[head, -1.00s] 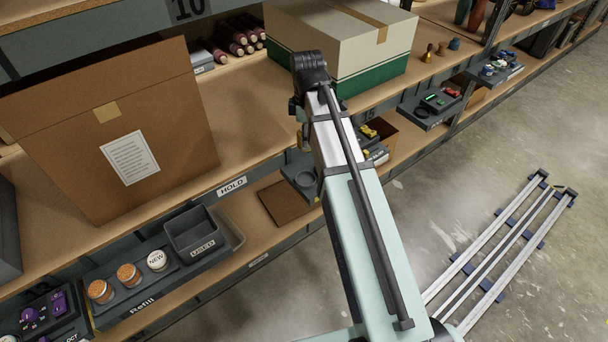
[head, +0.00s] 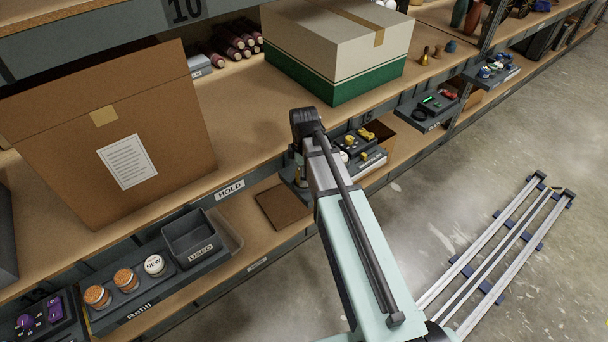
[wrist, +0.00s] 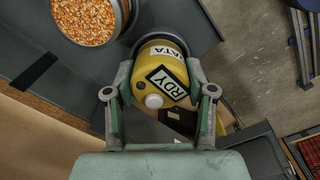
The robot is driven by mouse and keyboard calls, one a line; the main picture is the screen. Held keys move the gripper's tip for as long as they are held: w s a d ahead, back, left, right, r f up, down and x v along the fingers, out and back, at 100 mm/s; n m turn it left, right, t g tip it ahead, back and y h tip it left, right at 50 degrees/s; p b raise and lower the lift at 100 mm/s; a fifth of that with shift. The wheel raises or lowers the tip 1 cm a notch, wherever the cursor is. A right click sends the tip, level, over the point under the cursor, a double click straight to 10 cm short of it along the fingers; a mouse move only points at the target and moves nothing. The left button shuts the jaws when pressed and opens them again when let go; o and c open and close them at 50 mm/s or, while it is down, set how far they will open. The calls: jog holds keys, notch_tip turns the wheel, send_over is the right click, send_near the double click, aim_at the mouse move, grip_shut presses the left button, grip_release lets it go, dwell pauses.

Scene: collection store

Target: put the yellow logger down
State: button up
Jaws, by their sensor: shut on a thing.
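The yellow logger (wrist: 158,62) is a round body with a DATA label, a black-edged RDY plate and a white knob. My gripper (wrist: 160,82) is shut on it, one finger on each side, in the wrist view. A dark round rim (wrist: 181,42) shows just past the logger, over a dark grey tray (wrist: 200,22); I cannot tell whether the logger touches it. In the head view my arm hides most of the gripper and logger, beside the shelf's front edge.
A metal dish of orange granules (wrist: 84,18) sits close to the logger on the left. In the head view, a tray with yellow pieces (head: 367,162) lies right of my arm. A green-and-white box (head: 335,60) stands on the shelf behind. A brown mat (head: 283,205) lies left of my arm.

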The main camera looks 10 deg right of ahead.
jog(key=shift+f, duration=0.5)
jog(key=o, duration=1.3)
notch_tip(320, 180, up, 13)
jog(key=shift+f, duration=0.2)
